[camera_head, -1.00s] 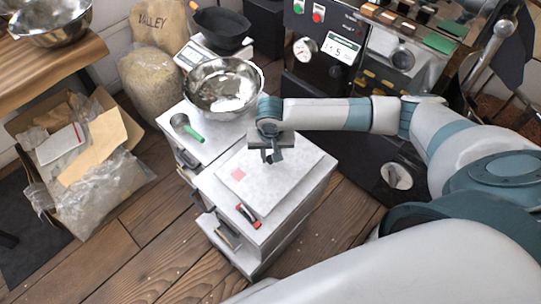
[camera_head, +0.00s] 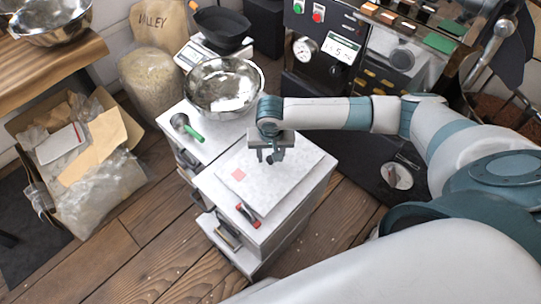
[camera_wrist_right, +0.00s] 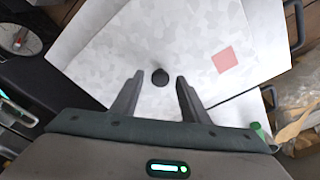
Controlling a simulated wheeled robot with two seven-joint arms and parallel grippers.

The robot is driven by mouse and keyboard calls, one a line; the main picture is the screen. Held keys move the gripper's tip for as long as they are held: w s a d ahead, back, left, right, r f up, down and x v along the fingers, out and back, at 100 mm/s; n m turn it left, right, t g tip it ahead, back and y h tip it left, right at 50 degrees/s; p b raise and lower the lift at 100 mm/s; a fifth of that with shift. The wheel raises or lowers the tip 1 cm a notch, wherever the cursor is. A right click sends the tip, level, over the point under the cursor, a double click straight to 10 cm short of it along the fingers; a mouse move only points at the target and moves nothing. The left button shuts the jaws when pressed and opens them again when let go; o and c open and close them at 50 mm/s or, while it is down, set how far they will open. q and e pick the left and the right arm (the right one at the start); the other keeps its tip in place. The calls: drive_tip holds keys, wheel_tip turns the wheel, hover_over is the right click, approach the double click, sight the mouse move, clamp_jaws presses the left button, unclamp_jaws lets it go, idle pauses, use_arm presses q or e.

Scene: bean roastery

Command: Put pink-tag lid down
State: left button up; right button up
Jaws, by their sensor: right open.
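The pink-tag lid is a pale square panel (camera_head: 262,185) with a pink square tag (camera_head: 239,174). It lies on top of the white drawer cabinet (camera_head: 290,222), slightly turned to its edges. In the right wrist view the lid (camera_wrist_right: 193,40) shows a small round black knob (camera_wrist_right: 160,77) and the pink tag (camera_wrist_right: 225,61). My right gripper (camera_head: 270,158) is above the lid. Its two fingers (camera_wrist_right: 157,97) are apart on either side of the knob, with gaps and nothing held. My left gripper is not in view.
A drawer (camera_head: 228,240) is partly out. A box of bags (camera_head: 85,160) is at left.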

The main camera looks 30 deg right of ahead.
sight(271, 169)
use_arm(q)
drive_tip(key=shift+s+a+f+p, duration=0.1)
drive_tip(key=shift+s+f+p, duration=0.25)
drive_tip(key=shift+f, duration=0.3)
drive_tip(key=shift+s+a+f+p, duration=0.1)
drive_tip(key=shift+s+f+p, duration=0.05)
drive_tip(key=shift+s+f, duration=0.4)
use_arm(e)
wheel_tip(271, 169, up, 12)
drive_tip(key=s, duration=0.1)
drive_tip(key=shift+s+a+f, duration=0.15)
drive_tip(key=shift+s+a, duration=0.15)
drive_tip(key=shift+a, duration=0.1)
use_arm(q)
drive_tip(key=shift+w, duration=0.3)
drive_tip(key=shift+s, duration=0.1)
